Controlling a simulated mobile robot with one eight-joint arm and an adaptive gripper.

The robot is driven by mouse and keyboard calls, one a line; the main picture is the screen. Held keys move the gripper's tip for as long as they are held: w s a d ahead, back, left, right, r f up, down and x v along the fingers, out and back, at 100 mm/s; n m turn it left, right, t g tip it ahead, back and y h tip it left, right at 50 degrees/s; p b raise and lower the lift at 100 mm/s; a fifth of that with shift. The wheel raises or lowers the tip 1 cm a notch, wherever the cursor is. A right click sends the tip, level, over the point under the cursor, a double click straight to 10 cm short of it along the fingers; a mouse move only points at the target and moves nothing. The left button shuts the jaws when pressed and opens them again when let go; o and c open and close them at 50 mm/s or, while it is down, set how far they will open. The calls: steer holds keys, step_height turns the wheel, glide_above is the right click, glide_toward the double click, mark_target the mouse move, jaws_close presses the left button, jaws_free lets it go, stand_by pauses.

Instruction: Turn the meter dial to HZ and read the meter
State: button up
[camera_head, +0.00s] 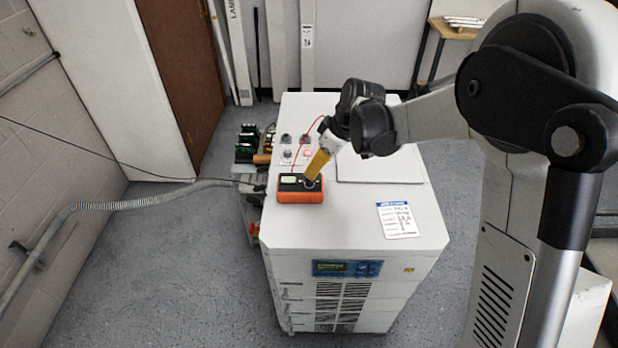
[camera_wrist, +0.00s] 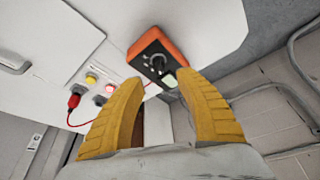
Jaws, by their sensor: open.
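The orange meter (camera_head: 296,196) with a black face lies on top of the white cabinet (camera_head: 345,225). Its pale green display (camera_head: 289,179) is on the left half in the head view; I cannot read it. My gripper (camera_head: 312,178) points down at the meter's right half and hides part of it. In the wrist view the meter (camera_wrist: 138,50) lies just beyond my two yellow fingers (camera_wrist: 158,80), which are apart with nothing between them. The black dial (camera_wrist: 158,64) sits between and ahead of the fingertips. The dial's setting is too small to read.
A red lead and plug (camera_wrist: 72,101), a yellow button (camera_wrist: 91,78) and a red button (camera_wrist: 110,87) are on the cabinet panel beside the meter. A paper label (camera_head: 397,220) lies at right. A grey hose (camera_head: 130,206) runs along the left.

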mark_target(309, 181)
steer(key=b+x, duration=0.1)
steer(key=x, duration=0.6)
steer(key=shift+b, duration=0.4)
steer(key=shift+c, duration=0.3)
jaws_close()
